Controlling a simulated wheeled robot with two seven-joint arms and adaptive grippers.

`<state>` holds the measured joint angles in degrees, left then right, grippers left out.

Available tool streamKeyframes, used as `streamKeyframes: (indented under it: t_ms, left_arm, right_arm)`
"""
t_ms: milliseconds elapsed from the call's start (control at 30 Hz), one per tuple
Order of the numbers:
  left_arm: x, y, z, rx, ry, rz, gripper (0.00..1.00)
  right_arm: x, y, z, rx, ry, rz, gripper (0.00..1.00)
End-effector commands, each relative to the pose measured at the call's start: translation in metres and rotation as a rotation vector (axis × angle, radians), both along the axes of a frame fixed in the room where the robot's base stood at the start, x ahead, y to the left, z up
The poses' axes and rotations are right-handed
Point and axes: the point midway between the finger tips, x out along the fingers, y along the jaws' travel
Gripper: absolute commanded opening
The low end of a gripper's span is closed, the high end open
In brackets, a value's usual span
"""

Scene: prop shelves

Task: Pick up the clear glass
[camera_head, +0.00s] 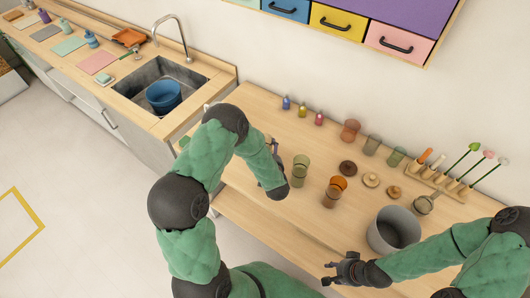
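Several tinted see-through glasses stand upright on the wooden counter. A pale greenish glass (301,170) stands near the middle, just right of my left wrist. An amber glass (335,192) stands to its right. At the back are a reddish glass (349,131), a greyish see-through glass (371,145) and a green glass (396,157). I cannot tell for sure which one is the clear glass. My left gripper (275,149) is mostly hidden behind my arm; a small part shows left of the greenish glass. My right gripper (328,275) is open and empty at the counter's front edge.
A grey pot (393,231) stands near my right forearm. Brown and tan lids (371,180) lie behind the amber glass. Small bottles (302,109) stand at the back. A wooden holder (440,180) with tools is at the right.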

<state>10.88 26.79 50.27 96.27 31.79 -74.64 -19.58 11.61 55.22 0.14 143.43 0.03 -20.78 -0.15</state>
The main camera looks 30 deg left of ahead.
Motion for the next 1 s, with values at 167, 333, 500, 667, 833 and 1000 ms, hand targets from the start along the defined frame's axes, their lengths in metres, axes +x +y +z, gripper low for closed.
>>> streamKeyframes:
  t_ms: [167, 333, 500, 667, 833, 1000]
  left_arm:
    - [0.001, 0.000, 0.001, 0.001, -0.003, 0.000, 0.33]
    - [0.001, 0.000, 0.004, 0.002, -0.004, 0.000, 0.33]
    - [0.002, 0.000, 0.025, 0.003, -0.008, 0.000, 0.33]
    - [0.002, 0.000, 0.056, 0.003, -0.009, -0.001, 0.33]
    - [0.001, 0.000, 0.083, 0.002, -0.007, 0.000, 0.33]
    - [0.001, 0.000, 0.098, 0.001, -0.004, -0.001, 0.33]
  right_arm:
    - [0.000, 0.000, 0.000, 0.000, 0.000, 0.000, 0.40]
    - [0.000, 0.000, 0.001, 0.000, 0.000, 0.000, 0.40]
    - [0.000, 0.000, 0.005, 0.000, 0.000, 0.000, 0.40]
    - [0.000, 0.000, 0.010, 0.000, 0.000, 0.000, 0.40]
    - [0.000, 0.000, 0.015, 0.000, 0.000, 0.000, 0.40]
    - [0.000, 0.000, 0.017, 0.000, 0.000, 0.000, 0.40]
